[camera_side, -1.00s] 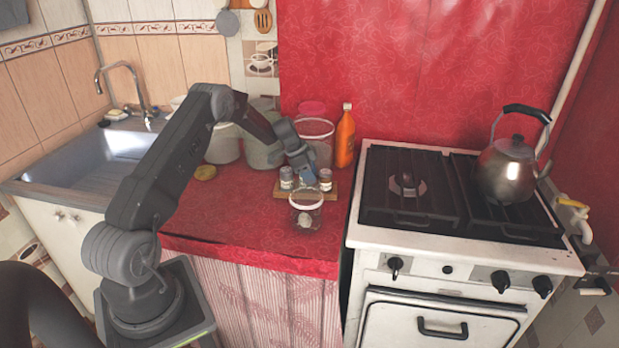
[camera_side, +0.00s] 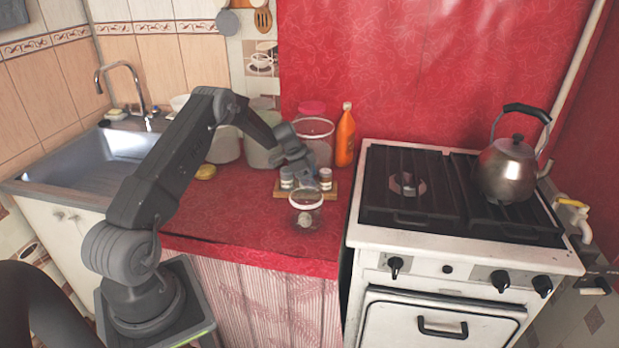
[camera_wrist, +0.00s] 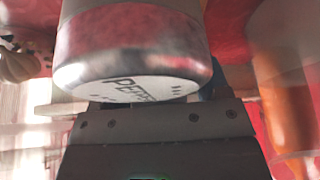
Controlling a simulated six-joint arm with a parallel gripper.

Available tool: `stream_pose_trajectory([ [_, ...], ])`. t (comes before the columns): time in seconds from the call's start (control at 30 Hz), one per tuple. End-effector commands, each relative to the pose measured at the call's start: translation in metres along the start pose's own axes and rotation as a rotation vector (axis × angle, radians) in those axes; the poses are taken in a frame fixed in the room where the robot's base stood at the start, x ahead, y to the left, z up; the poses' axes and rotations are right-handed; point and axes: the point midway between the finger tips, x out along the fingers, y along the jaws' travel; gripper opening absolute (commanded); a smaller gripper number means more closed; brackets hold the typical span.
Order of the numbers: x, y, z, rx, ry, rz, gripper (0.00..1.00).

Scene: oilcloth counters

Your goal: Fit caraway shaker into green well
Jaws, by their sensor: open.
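A wooden rack (camera_side: 331,194) stands on the red counter in the side view. Two small shakers with pale lids stand at it, a left shaker (camera_side: 287,178) and a right shaker (camera_side: 325,179). My gripper (camera_side: 305,181) is open, low between these two in the picture. In the wrist view a shaker with a metal-rimmed lid (camera_wrist: 135,75) fills the space before my jaws. Its white top bears letters that look like "PEPP", partly unclear. I cannot make out which shaker is caraway. No green well can be made out; my gripper and the shakers cover part of the rack.
A glass jar (camera_side: 306,212) with pale contents stands just in front of the rack. An orange bottle (camera_side: 345,138) and large canisters stand behind. The stove (camera_side: 440,240) is at right. The counter left of the jar is clear.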

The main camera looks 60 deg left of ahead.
Motion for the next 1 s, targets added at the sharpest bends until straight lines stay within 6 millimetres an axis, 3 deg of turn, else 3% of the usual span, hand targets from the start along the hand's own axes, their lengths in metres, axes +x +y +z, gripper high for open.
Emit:
stream_pose_trajectory([
  [0.17,-0.017,-0.001,-0.002,0.0,0.002,-0.002,0.69],
  [0.6,-0.103,-0.001,-0.001,0.0,0.002,-0.003,0.69],
  [0.8,-0.121,0.001,-0.002,-0.001,0.001,-0.001,0.69],
  [0.87,-0.127,0.005,-0.008,-0.002,-0.002,-0.001,0.69],
  [1.0,-0.152,0.036,-0.045,-0.031,-0.024,-0.011,0.69],
])
